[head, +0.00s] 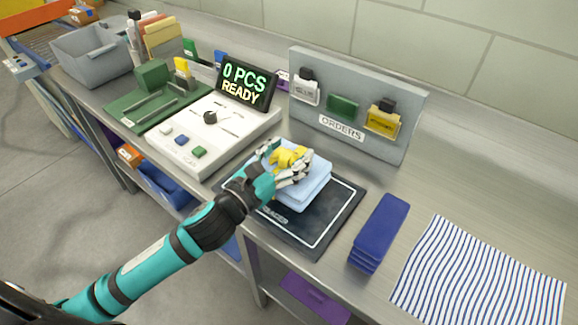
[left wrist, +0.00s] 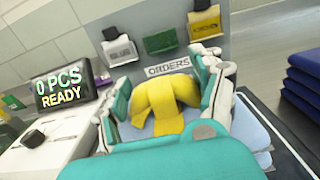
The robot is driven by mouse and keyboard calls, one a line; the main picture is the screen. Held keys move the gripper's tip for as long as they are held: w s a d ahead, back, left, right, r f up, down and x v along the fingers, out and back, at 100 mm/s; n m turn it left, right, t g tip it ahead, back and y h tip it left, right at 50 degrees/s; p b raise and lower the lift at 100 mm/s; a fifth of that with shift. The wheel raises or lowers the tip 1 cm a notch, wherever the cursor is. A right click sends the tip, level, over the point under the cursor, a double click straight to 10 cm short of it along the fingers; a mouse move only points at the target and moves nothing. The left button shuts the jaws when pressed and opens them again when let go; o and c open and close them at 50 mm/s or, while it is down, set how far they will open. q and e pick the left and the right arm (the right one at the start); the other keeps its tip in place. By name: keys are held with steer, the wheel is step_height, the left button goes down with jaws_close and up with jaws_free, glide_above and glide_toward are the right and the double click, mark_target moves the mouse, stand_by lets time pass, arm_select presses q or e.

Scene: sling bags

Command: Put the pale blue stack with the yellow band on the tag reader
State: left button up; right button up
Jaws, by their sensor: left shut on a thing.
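The pale blue stack (head: 306,185) with its yellow band (head: 289,158) is at the black tag reader pad (head: 330,222), over its upper left part. I cannot tell whether the stack rests on the pad or is held just above it. My left gripper (head: 283,166) is shut on the stack, its fingers on both sides of the yellow band. In the left wrist view the band (left wrist: 165,104) sits between the fingers, and a little pale blue shows around it. My right gripper is not in view.
A dark blue folded stack (head: 380,230) and a striped cloth (head: 480,278) lie right of the pad. Behind stands the grey ORDERS board (head: 345,132) with clips. On the left are a white console (head: 215,128), a display (head: 245,83) reading "0 PCS READY" and a grey bin (head: 92,55).

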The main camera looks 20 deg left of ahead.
mark_target(289, 165)
arm_select(q)
step_height(289, 165, down, 2)
steer(key=shift+f, duration=0.65)
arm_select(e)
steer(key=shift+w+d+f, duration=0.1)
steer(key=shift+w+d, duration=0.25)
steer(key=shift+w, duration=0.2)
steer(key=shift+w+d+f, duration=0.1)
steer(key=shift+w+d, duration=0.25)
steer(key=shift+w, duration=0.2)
arm_select(q)
steer(key=o, duration=1.2)
steer(key=shift+f+b, duration=0.25)
steer(key=shift+b, duration=0.05)
steer(key=o, duration=0.6)
steer(key=shift+c, duration=0.2)
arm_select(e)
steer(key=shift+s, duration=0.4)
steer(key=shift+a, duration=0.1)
